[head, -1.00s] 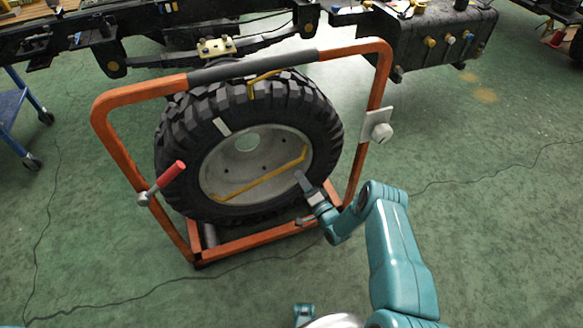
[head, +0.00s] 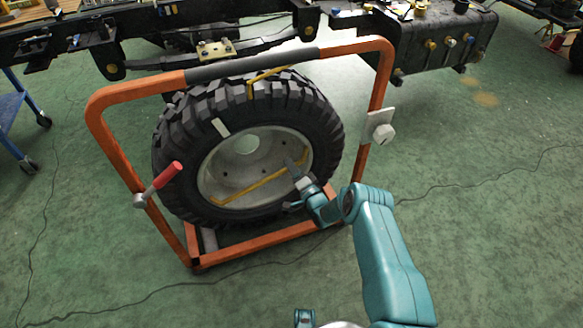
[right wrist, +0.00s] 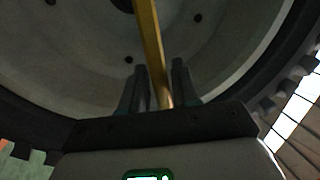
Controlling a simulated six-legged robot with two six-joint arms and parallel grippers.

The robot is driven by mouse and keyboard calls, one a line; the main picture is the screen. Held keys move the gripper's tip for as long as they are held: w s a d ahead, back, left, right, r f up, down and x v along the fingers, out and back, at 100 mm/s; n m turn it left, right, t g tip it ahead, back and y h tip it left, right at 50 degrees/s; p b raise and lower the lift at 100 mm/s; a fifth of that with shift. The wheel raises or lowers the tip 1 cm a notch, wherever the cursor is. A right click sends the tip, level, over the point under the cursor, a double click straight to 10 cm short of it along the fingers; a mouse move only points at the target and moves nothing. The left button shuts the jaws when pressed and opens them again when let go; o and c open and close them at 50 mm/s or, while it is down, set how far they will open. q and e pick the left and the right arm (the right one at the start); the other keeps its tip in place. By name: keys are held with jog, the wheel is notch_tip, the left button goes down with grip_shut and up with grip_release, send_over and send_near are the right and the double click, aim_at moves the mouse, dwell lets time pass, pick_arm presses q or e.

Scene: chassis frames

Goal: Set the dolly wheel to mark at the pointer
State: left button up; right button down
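The dolly wheel (head: 175,140), a knobbly black tyre on a pale rim (head: 222,165), stands in an orange frame. A white mark (head: 221,127) is on the tyre's upper left sidewall. The yellow pointer (head: 250,91) hangs at the tyre's top, to the right of the mark. A yellow bar (head: 262,183) crosses the rim's lower part. My right gripper (head: 291,163) is at the bar's right part. In the right wrist view its fingers (right wrist: 160,75) stand on either side of the bar (right wrist: 148,30), with gaps showing. My left gripper is out of view.
The orange frame (head: 110,150) surrounds the wheel, with a red-handled lever (head: 167,175) at left and a pale knob (head: 384,133) at right. A dark chassis (head: 150,60) lies behind. A blue cart (head: 15,110) stands at far left. Green floor is clear at right.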

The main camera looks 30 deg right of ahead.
jog(key=f+m+b, duration=0.1)
jog(key=b, duration=0.2)
jog(key=shift+d+f, duration=0.15)
jog(key=shift+f, duration=0.15)
pick_arm(q)
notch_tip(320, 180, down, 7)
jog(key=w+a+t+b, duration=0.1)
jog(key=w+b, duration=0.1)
jog(key=b, duration=0.2)
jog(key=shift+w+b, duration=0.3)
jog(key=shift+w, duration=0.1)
pick_arm(e)
jog(key=f+m, duration=0.1)
jog(key=f+m+h, duration=0.1)
jog(key=m, duration=0.1)
jog(key=shift+s+d+f+m, duration=0.1)
jog(key=shift+d+f+m, duration=0.2)
jog(key=shift+f, duration=0.1)
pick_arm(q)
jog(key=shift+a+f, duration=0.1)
pick_arm(e)
jog(key=c, duration=1.1)
grip_release()
jog(key=shift+r, duration=0.15)
jog(key=shift+c, duration=0.2)
jog(key=shift+o, duration=1)
jog(key=shift+a+r, duration=0.1)
jog(key=shift+r, duration=0.15)
jog(key=shift+f, duration=0.1)
